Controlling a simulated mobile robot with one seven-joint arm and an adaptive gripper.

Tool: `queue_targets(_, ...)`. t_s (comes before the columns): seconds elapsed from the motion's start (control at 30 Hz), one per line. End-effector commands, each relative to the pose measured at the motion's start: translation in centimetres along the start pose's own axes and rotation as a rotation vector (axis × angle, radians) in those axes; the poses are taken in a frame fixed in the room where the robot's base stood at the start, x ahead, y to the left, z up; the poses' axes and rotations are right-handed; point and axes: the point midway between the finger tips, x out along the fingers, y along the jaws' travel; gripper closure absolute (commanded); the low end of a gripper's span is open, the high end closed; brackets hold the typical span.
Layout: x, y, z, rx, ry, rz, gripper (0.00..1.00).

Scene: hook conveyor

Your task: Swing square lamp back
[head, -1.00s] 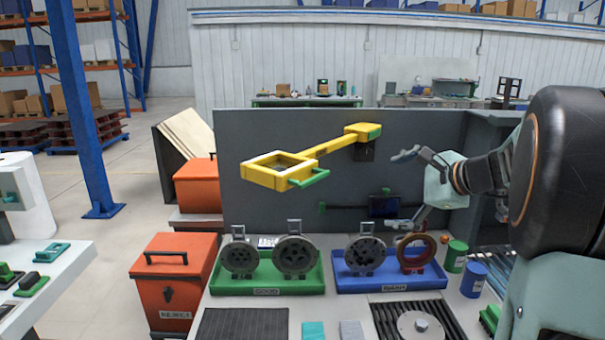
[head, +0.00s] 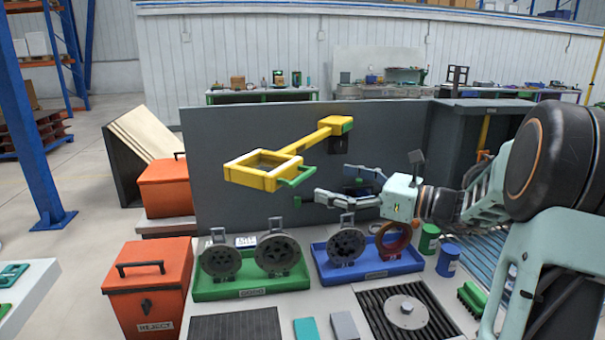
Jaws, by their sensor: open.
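The square lamp (head: 240,179) is a yellow square frame with a white top edge on a yellow arm (head: 314,139). The arm runs from a wall bracket (head: 336,124) on the grey back panel. The lamp hangs out to the left, above the green tray. A green handle (head: 298,178) sticks out from its right side. My gripper (head: 332,184) is open and empty, to the right of the green handle. Its fingers point left, and the lower fingertip appears close to the handle. I cannot tell whether they touch.
A green tray (head: 215,292) and a blue tray (head: 345,277) hold round metal parts on the bench below. Orange bins (head: 152,290) stand at the left. A green can (head: 429,239) and a blue can (head: 447,262) stand right of the blue tray.

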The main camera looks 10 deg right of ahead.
Motion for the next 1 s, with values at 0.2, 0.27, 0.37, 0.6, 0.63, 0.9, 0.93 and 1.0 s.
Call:
queue_targets(0.2,4.4,0.1,0.1,-0.001,0.001,0.003,0.00)
queue_targets(0.27,5.4,0.1,0.1,0.000,0.001,0.003,0.00)
queue_targets(0.37,6.6,0.0,0.0,-0.001,0.002,0.001,0.00)
queue_targets(0.6,7.8,0.0,0.0,-0.004,0.002,-0.001,0.00)
queue_targets(0.63,7.8,-0.1,0.0,-0.004,0.002,-0.001,0.00)
queue_targets(0.9,7.8,0.0,0.0,-0.003,0.002,-0.001,0.10)
queue_targets(0.93,7.8,0.0,0.0,-0.003,0.002,-0.001,0.13)
queue_targets(1.0,7.8,0.0,0.0,-0.003,0.002,-0.001,0.21)
